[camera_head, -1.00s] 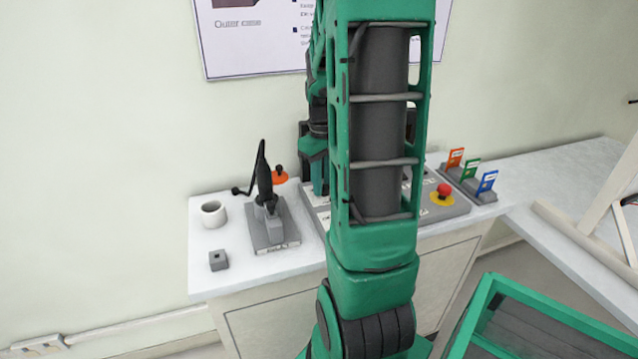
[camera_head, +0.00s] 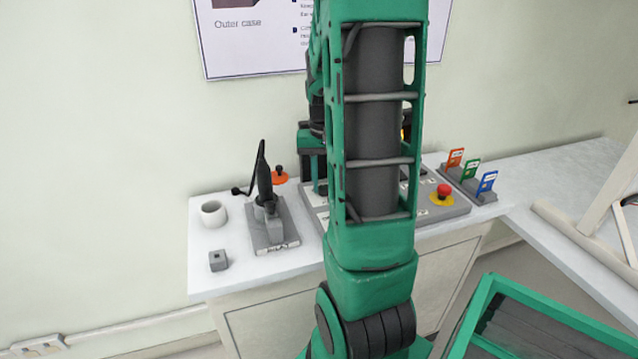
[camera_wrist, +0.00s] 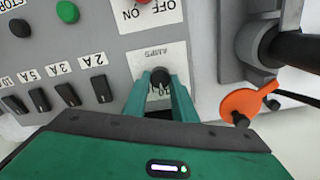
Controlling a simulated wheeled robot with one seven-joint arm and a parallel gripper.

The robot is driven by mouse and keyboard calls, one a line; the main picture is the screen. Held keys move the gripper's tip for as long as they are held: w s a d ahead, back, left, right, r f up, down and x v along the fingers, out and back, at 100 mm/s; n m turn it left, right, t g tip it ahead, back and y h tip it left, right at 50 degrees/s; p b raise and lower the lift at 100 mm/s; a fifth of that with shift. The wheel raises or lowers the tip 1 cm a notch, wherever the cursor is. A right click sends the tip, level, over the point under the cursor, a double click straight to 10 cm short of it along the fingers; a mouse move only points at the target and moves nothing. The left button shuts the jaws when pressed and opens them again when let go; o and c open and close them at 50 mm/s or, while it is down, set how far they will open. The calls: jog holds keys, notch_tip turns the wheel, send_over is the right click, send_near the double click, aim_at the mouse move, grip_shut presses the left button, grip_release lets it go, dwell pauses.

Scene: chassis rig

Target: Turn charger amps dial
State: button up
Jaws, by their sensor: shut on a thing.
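The amps dial (camera_wrist: 160,76) is a small black knob on a white plate marked AMPS, on the grey panel in the wrist view. My gripper (camera_wrist: 161,86) is shut on it, with one green finger on each side. The fingers hide part of the plate's lower lettering, so the setting cannot be read. In the head view my arm covers the dial and much of the grey panel (camera_head: 312,212); part of my wrist shows just left of the arm.
Black switches marked 2A, 3A and 5A (camera_wrist: 69,94) and a green button (camera_wrist: 67,12) lie left of the dial. An orange knob (camera_wrist: 247,104) and a black handle (camera_wrist: 290,50) are close on the right. A red emergency button (camera_head: 444,191) stands right of my arm.

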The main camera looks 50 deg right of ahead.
jog(key=m, duration=0.5)
jog(key=shift+w+a, duration=0.1)
jog(key=shift+a, duration=0.1)
jog(key=shift+m, duration=1.6)
jog(key=shift+w+d+r, duration=0.1)
jog(key=shift+w, duration=0.05)
jog(key=o, duration=1)
jog(key=shift+o, duration=0.2)
notch_tip(320, 180, up, 11)
jog(key=shift+f, duration=0.2)
